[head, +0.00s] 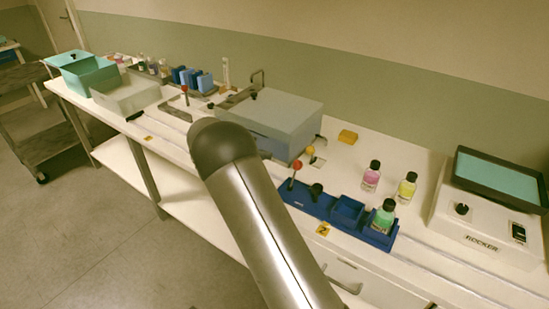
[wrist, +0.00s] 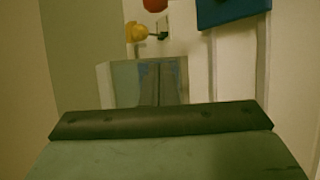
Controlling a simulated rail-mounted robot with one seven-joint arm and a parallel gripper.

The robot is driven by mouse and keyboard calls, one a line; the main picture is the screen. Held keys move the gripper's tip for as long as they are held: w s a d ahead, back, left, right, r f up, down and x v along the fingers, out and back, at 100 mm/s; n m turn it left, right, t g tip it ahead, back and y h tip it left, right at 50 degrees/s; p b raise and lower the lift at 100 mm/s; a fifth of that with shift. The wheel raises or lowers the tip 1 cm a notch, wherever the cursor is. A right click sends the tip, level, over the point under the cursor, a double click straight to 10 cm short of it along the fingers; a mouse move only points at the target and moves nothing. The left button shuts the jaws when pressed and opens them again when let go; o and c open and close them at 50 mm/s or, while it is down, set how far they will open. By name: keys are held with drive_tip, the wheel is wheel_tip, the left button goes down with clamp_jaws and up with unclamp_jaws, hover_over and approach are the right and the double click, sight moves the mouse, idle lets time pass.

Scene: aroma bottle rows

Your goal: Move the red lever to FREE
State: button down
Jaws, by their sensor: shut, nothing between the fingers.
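A lever with a red ball knob (head: 297,165) stands at the left end of the blue rack, tilted a little. A second red-knobbed lever (head: 185,89) stands farther back left. No FREE marking is readable. In the wrist view, a red knob (wrist: 155,4) is cut off by the top edge, beside a yellow-orange knob (wrist: 136,32) on a dark stem. The orange knob (head: 310,150) stands just behind the front red lever in the head view. My gripper (wrist: 160,66) is shut and empty, below both knobs in the wrist view. My arm hides it in the head view.
The blue rack (head: 348,211) holds a green bottle (head: 384,216). Pink (head: 371,177) and yellow (head: 406,188) bottles stand behind it. A grey box (head: 280,117) stands beside the levers. A rocker (head: 475,220) is at right. Rails run along the bench front.

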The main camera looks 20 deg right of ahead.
sight(295, 173)
drive_tip(key=p+x, duration=0.1)
drive_tip(key=x, duration=0.7)
drive_tip(key=shift+d+f+p, duration=0.1)
drive_tip(key=shift+d+p, duration=0.25)
drive_tip(key=s, duration=0.1)
drive_tip(key=s+r+p, duration=0.1)
drive_tip(key=s, duration=0.1)
drive_tip(key=shift+a+r, duration=0.1)
drive_tip(key=shift+s, duration=0.35)
drive_tip(key=shift+a+b, duration=0.1)
drive_tip(key=shift+b, duration=0.25)
drive_tip(key=shift+a+b, duration=0.1)
drive_tip(key=shift+b, duration=0.25)
drive_tip(key=shift+s, duration=0.1)
drive_tip(key=shift+a+h+b, duration=0.1)
drive_tip(key=shift+h+b, duration=0.2)
drive_tip(key=shift+b, duration=0.15)
